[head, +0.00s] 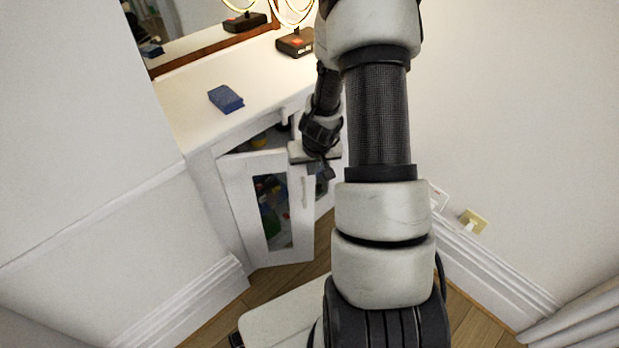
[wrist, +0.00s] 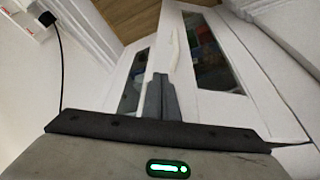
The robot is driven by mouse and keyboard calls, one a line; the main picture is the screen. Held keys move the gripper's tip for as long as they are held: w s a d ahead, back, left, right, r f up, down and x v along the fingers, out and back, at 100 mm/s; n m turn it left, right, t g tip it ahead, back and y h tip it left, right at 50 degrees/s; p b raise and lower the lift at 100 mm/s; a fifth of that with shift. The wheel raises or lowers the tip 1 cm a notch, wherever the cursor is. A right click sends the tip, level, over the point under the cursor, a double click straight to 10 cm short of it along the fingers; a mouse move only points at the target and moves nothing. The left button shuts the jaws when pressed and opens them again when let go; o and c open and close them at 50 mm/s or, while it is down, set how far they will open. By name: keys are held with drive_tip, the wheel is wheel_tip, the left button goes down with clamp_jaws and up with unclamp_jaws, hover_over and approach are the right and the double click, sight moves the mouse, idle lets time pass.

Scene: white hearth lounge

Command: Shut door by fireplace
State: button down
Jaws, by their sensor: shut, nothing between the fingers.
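The white cabinet door (head: 300,220) with a glass pane stands partly open in the head view, swung out from the low white cabinet (head: 211,190). A dark gap shows above its top edge. Its pale vertical handle is near its right edge. In the wrist view the door (wrist: 240,60) fills the right side, with the handle (wrist: 175,50) just beyond the fingertips. My gripper (head: 322,172) is at the door's upper right edge, beside the handle. In the wrist view my gripper (wrist: 160,78) is shut and empty. I cannot tell whether it touches the door.
A blue book (head: 226,98) lies on the cabinet top, and a dark-based lamp (head: 295,42) stands behind it. A mirror (head: 190,20) leans at the back. Walls close in on both sides. A second glazed panel (wrist: 132,82) shows left of the handle.

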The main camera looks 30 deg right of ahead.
drive_tip(key=w+d+n, duration=0.2)
drive_tip(key=w, duration=1)
drive_tip(key=shift+w+y+b, duration=0.25)
drive_tip(key=shift+y+b, duration=0.15)
drive_tip(key=shift+b, duration=0.05)
